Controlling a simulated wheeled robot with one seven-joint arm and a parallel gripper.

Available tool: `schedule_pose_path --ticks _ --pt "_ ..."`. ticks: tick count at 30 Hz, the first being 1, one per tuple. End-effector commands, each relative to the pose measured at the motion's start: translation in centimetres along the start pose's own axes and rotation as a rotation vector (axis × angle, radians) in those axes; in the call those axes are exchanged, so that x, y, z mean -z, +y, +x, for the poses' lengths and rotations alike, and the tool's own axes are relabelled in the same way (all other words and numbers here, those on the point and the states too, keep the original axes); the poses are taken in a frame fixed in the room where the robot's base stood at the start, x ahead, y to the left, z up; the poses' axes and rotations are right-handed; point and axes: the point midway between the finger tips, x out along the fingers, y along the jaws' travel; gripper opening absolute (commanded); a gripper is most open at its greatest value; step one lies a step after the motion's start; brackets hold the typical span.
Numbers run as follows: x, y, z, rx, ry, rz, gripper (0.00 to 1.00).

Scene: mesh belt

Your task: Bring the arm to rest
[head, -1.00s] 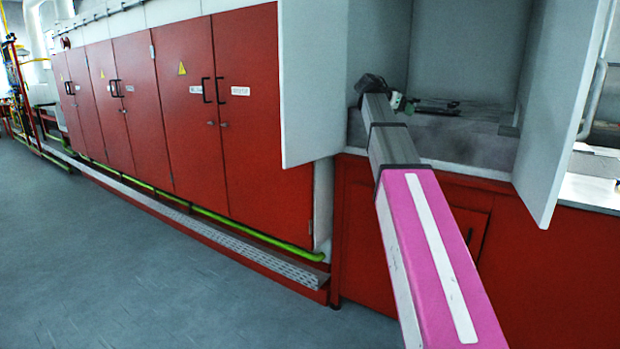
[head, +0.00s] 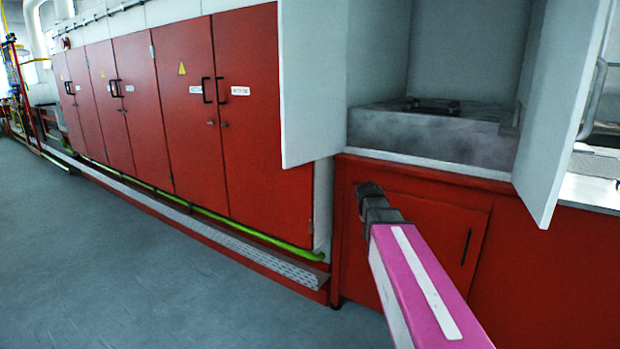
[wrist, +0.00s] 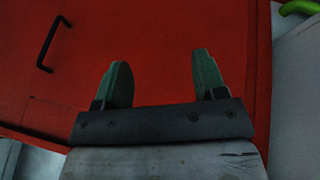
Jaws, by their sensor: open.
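My gripper (wrist: 160,82) shows in the wrist view with its two green fingers spread apart and nothing between them. A red cabinet door fills the view behind the fingers. In the head view my arm, pink with a white stripe, reaches up from the bottom right. Its dark end is in front of the red lower cabinet (head: 425,235), below the open white cupboard. The fingers cannot be made out in the head view.
The white cupboard's left door (head: 312,85) and right door (head: 565,115) stand open above. A grey block (head: 430,135) with a dark item on it sits inside. Red cabinets (head: 185,110) line the wall at left. The grey floor (head: 130,260) there is clear.

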Motion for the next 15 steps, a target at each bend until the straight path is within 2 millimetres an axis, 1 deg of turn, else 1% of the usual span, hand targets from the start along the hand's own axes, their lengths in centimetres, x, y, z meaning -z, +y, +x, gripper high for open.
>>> schedule_pose_path --ticks 1,5,6,8,9,11,12,15 --pt "-2.6 -0.3 1.3 0.022 -0.033 -0.031 0.65" --pt "-7.9 -1.5 4.0 0.091 -0.108 -0.109 0.65" --pt "-9.5 -1.8 4.8 0.113 -0.131 -0.133 0.65" --pt "-12.0 -2.3 5.8 0.147 -0.163 -0.165 0.65" --pt "-13.6 -2.5 6.3 0.170 -0.183 -0.187 0.65" --pt "-16.0 -2.9 7.2 0.204 -0.214 -0.217 0.65" --pt "-17.6 -3.1 7.7 0.226 -0.234 -0.236 0.65" --pt "-20.9 -3.5 8.5 0.276 -0.273 -0.275 0.65"
